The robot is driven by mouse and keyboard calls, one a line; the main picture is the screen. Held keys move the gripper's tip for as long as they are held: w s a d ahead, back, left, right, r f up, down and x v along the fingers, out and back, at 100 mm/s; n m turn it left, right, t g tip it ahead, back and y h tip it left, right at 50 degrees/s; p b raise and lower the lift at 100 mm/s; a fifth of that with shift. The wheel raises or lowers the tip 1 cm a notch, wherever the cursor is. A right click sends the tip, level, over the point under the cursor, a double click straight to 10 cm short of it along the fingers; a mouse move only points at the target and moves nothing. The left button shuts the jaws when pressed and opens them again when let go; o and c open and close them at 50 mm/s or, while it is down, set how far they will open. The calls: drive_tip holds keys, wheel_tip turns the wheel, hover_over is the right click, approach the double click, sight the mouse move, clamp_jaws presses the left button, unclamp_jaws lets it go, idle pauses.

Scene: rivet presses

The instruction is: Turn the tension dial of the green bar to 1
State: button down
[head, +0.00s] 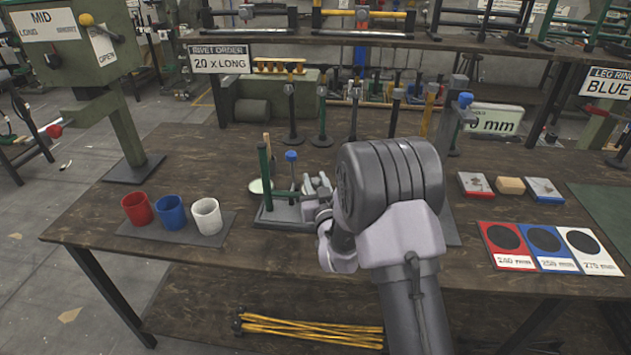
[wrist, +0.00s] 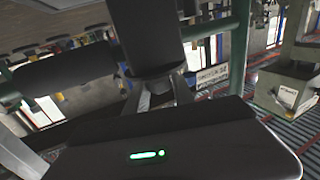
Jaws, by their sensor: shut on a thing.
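The green bar (head: 264,176) stands on a grey base plate at the middle of the bench in the head view, partly hidden by my arm. Green tubes (wrist: 212,28) also cross the wrist view. My gripper (wrist: 160,92) is shut on a dark round piece (wrist: 155,45), apparently the tension dial. A small pale label (wrist: 212,80) beside it has lettering too blurred to read surely. The dial's pointer and number cannot be made out. In the head view my arm hides the dial and most of the gripper.
Red (head: 137,208), blue (head: 170,212) and white (head: 206,216) cups stand left of the fixture. A blue-topped lever (head: 291,157) rises close by my gripper. Upright tools (head: 397,110) stand behind. Size cards (head: 543,240) lie at right.

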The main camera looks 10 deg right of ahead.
drive_tip(key=n+g+y, duration=0.1)
drive_tip(key=n+y, duration=0.2)
drive_tip(key=y, duration=0.1)
drive_tip(key=n+g+y, duration=0.1)
drive_tip(key=n+y, duration=0.1)
drive_tip(key=y, duration=0.2)
drive_tip(key=shift+d+n+y, duration=0.15)
drive_tip(key=shift+n+y, duration=0.15)
drive_tip(key=shift+n, duration=0.1)
drive_tip(key=n+g+y+p, duration=0.1)
drive_tip(key=n+g+y, duration=0.5)
drive_tip(key=g+y, duration=0.1)
drive_tip(key=shift+n+g, duration=0.3)
drive_tip(key=shift+g, duration=0.4)
drive_tip(key=c, duration=1.1)
unclamp_jaws()
drive_tip(key=shift+o, duration=0.2)
